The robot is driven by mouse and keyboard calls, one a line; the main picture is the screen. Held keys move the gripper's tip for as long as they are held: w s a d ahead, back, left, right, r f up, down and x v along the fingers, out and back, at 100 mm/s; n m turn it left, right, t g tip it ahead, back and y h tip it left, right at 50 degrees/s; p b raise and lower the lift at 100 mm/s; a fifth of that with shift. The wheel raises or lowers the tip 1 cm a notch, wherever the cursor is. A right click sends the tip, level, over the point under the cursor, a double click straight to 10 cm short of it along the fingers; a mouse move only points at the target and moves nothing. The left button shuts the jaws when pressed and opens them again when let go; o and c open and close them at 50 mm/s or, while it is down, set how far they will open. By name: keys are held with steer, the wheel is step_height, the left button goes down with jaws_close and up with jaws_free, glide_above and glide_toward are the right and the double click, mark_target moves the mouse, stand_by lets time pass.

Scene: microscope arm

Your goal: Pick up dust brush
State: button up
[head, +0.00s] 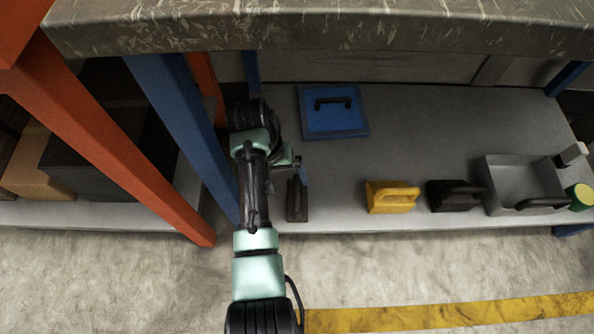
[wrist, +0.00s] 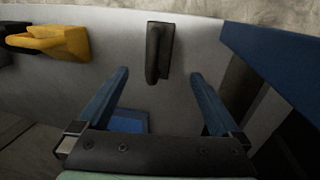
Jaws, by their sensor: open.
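A dark, narrow block with a long handle, which looks like the dust brush (head: 297,200), lies on the grey shelf near its front edge. In the wrist view the dark brush (wrist: 158,52) shows just beyond the fingertips, roughly centred between them. My gripper (wrist: 160,73) is open, with its two blue fingers apart and nothing held. In the head view my gripper (head: 300,172) is close behind the brush and partly hidden by my arm. I cannot tell how high the fingers are above the shelf.
To the right stand a yellow handled block (head: 392,197), a black handled block (head: 455,195), a grey bin (head: 520,175) and a green can (head: 580,196). A blue panel with a handle (head: 333,122) lies behind. Blue post (head: 180,120) at left; thick slab (head: 400,25) overhead.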

mark_target(295, 199)
steer(key=f+b, duration=0.1)
steer(key=f, duration=0.1)
steer(key=d+f+b, duration=0.1)
steer(key=f+b, duration=0.1)
steer(key=f, duration=0.1)
steer(key=f+b, duration=0.2)
steer(key=shift+w+d+f, duration=0.3)
steer(key=shift+f, duration=0.1)
steer(key=f+b, duration=0.3)
steer(key=d+f+b, duration=0.1)
steer(key=f+b, duration=0.1)
steer(key=shift+s, duration=0.25)
steer(key=shift+r, duration=0.15)
jaws_close()
steer(key=shift+r, duration=0.1)
